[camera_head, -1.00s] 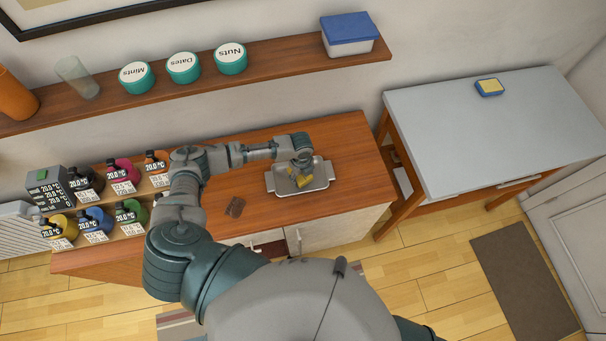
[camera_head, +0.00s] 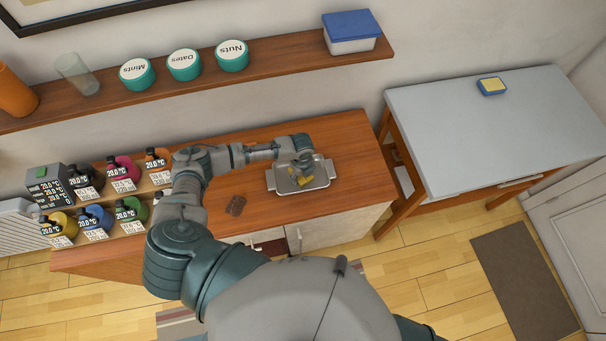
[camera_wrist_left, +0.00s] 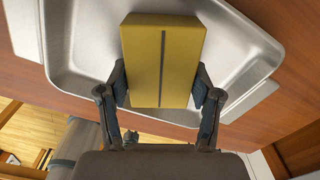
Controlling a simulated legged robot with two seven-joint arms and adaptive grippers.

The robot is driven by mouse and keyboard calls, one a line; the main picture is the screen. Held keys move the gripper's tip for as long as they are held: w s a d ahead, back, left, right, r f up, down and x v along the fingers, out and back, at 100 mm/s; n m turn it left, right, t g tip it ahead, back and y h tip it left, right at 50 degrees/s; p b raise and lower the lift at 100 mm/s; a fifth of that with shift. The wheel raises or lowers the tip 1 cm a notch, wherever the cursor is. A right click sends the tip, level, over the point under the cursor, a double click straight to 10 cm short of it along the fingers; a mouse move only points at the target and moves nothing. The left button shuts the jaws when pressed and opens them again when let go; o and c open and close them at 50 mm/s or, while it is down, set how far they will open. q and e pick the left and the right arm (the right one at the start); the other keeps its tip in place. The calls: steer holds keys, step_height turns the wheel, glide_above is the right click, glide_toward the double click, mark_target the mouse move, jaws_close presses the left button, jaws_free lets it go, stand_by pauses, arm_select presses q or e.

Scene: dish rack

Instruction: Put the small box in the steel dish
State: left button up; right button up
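The small box is a yellow block with a dark line down its middle (camera_wrist_left: 162,60). In the head view, the box (camera_head: 304,182) shows as a small yellow patch under my left gripper (camera_head: 302,165). The steel dish is a shiny shallow tray with two end handles (camera_head: 320,181) on the wooden counter. In the wrist view my left gripper (camera_wrist_left: 160,88) has a finger against each side of the box, over the inside of the dish (camera_wrist_left: 88,40). Whether the box touches the dish floor is hard to tell. My right gripper is not in view.
Several labelled bottles (camera_head: 125,172) stand at the counter's left. A shelf (camera_head: 285,66) with jars runs behind. A grey table (camera_head: 505,130) at right holds a blue and yellow item (camera_head: 491,86).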

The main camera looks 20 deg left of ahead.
arm_select(q)
steer(key=o, duration=0.3)
steer(key=shift+a, duration=0.1)
step_height(320, 180, up, 12)
steer(key=shift+a+f, duration=0.1)
stand_by(0.3)
jaws_close()
stand_by(0.4)
stand_by(0.9)
stand_by(0.4)
